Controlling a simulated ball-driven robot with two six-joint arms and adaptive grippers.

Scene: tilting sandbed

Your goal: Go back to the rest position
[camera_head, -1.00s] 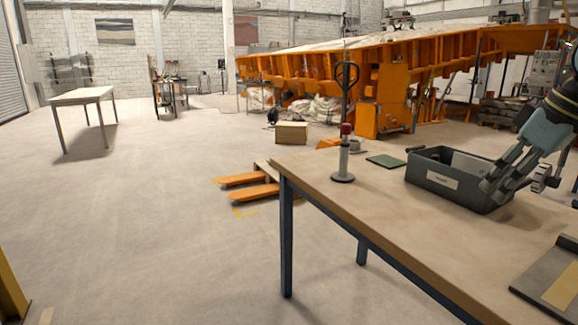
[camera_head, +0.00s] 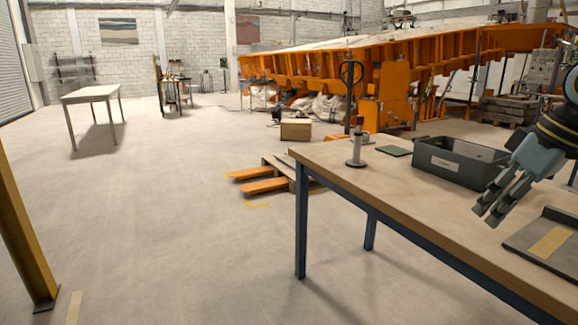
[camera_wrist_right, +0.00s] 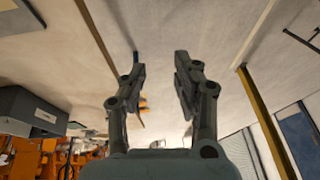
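My right gripper (camera_head: 485,215) shows at the right of the head view, in front of the near edge of the dark bin. It also shows in the right wrist view (camera_wrist_right: 160,72), where its two fingers stand apart with nothing between them. It is above the wooden table (camera_head: 345,176). My left gripper is in neither view.
On the table stand a dark grey bin (camera_head: 440,170), a small post on a round base (camera_head: 356,158), a green pad (camera_head: 394,151) and a grey board with a tan strip (camera_head: 545,242). A pallet jack (camera_head: 262,186) and a box (camera_head: 296,129) stand behind.

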